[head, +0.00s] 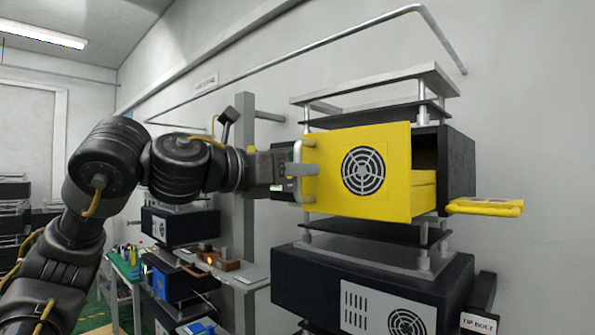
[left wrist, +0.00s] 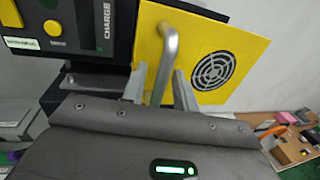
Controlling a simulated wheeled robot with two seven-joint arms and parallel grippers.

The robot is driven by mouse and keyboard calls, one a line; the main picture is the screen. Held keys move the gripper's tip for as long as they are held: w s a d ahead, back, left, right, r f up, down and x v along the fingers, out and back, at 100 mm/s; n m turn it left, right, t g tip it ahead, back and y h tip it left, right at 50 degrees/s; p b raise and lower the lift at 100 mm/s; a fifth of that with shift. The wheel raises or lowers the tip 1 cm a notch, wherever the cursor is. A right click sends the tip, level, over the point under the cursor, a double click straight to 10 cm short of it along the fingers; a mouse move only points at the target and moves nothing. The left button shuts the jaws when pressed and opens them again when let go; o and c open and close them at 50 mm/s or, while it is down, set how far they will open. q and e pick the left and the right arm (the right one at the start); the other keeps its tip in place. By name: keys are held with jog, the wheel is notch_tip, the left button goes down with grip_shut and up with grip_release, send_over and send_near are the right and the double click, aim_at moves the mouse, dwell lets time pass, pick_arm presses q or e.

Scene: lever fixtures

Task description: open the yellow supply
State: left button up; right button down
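The yellow supply's front panel (head: 335,150), with a round black fan grille, stands out from its black housing (head: 457,165). A dark opening and a low yellow side wall (head: 423,190) show between them. A grey bar handle (head: 297,150) is on the panel's left side. My left gripper (head: 300,170) is at this handle. In the left wrist view the handle (left wrist: 167,55) passes between the two spread fingers of my left gripper (left wrist: 160,90), with gaps beside it. The yellow panel (left wrist: 215,40) is just beyond the fingers. My right gripper is not in view.
A yellow lever (head: 485,207) with a small label sticks out at the housing's lower right. A black unit (head: 370,290) stands below, with a labelled block (head: 479,322) beside it. A grey post (head: 245,190) rises behind my left wrist. A black CHARGE panel (left wrist: 107,30) is close to the handle.

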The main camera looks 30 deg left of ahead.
pick_arm(q)
jog(key=b+v, duration=0.4)
jog(key=v, duration=0.6)
jog(key=shift+s, duration=0.3)
jog(key=shift+a, duration=0.1)
